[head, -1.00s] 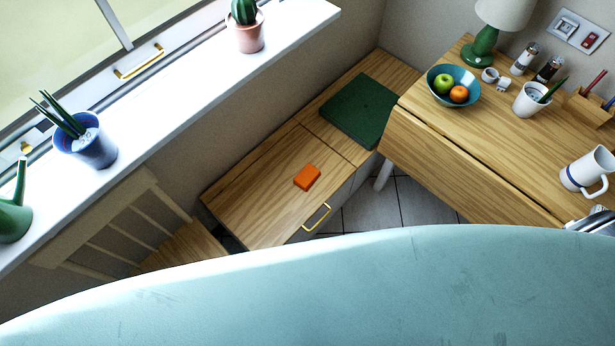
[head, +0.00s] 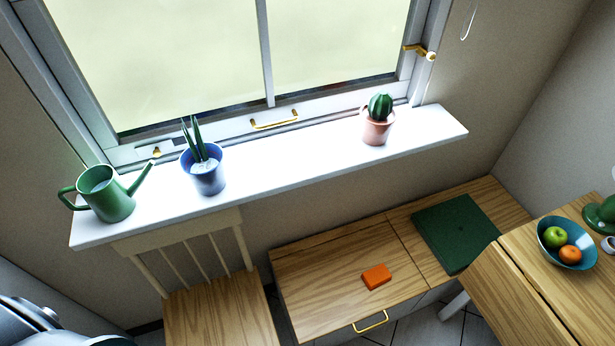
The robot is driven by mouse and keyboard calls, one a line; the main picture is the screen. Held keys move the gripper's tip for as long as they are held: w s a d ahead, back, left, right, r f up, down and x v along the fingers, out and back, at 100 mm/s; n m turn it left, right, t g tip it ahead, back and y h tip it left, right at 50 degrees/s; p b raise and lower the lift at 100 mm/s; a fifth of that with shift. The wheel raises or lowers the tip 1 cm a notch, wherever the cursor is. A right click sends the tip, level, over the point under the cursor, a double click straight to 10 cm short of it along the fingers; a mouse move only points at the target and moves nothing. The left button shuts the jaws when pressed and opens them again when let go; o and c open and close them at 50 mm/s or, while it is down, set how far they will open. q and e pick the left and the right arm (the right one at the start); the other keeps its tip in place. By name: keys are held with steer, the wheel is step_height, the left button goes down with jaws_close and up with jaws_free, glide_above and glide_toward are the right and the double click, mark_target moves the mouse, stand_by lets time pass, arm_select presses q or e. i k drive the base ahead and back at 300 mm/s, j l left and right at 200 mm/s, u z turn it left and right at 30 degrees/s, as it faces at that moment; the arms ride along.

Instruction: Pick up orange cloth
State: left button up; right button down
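The orange cloth (head: 376,277) is a small folded block in the head view, below and right of centre. It lies flat on the wooden top of a low bench (head: 320,280), above the bench's brass handle. Nothing touches it. Neither of my grippers shows in the head view.
A dark green cushion (head: 456,232) lies on the bench to the right. A wooden chair (head: 215,310) stands left of the bench. A table (head: 540,290) with a fruit bowl (head: 566,245) is at right. The windowsill (head: 290,165) holds a watering can (head: 105,195) and two potted plants.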

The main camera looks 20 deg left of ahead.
mark_target(375, 278)
steer(key=u, duration=0.8)
steer(key=k+l+u, duration=0.15)
steer(key=l+u, duration=0.15)
steer(key=l, duration=0.15)
steer(key=k+l+u, duration=0.25)
steer(key=l, duration=0.15)
steer(key=k+l+u, duration=0.3)
steer(key=i+l, duration=0.1)
